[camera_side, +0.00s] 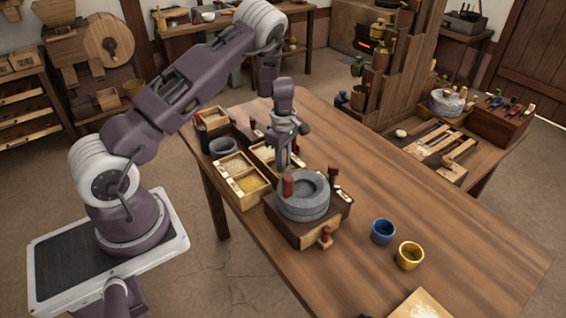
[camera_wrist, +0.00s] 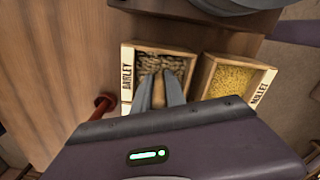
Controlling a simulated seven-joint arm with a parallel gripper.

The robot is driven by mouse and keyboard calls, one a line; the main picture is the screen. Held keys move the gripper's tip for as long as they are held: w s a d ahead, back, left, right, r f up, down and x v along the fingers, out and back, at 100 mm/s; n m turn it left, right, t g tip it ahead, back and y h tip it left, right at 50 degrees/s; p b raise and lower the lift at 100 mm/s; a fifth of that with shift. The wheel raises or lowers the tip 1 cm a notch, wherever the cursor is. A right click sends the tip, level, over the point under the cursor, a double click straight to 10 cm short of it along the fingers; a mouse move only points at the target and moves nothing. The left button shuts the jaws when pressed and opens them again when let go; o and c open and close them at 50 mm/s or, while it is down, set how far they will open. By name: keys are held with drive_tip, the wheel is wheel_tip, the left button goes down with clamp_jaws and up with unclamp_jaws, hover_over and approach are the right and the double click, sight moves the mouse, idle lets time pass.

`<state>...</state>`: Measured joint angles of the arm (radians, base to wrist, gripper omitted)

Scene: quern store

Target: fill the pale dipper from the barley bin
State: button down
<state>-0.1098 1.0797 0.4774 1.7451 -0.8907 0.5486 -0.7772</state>
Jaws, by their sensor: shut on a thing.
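The barley bin (camera_wrist: 126,72) is a square wooden box labelled BARLEY, with brown-grey grain inside, in the wrist view. In the side view the barley bin (camera_side: 262,152) is partly behind my gripper. My gripper (camera_wrist: 163,82) points down over the bin, its fingers shut on a narrow pale tan piece, seemingly the handle of the pale dipper (camera_wrist: 158,92). The dipper's bowl is hidden, so I cannot tell whether it holds grain. In the side view my gripper (camera_side: 283,160) is just behind the quern, and the dipper is not distinct.
The millet bin (camera_wrist: 236,80) stands right of the barley bin. A bin of pale grain (camera_side: 234,164) is also near. The stone quern (camera_side: 304,197) on its wooden box stands close to my gripper. A blue cup (camera_side: 383,231) and yellow cup (camera_side: 409,255) stand farther right, with clear tabletop around.

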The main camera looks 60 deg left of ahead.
drive_tip(key=shift+r, duration=3.65)
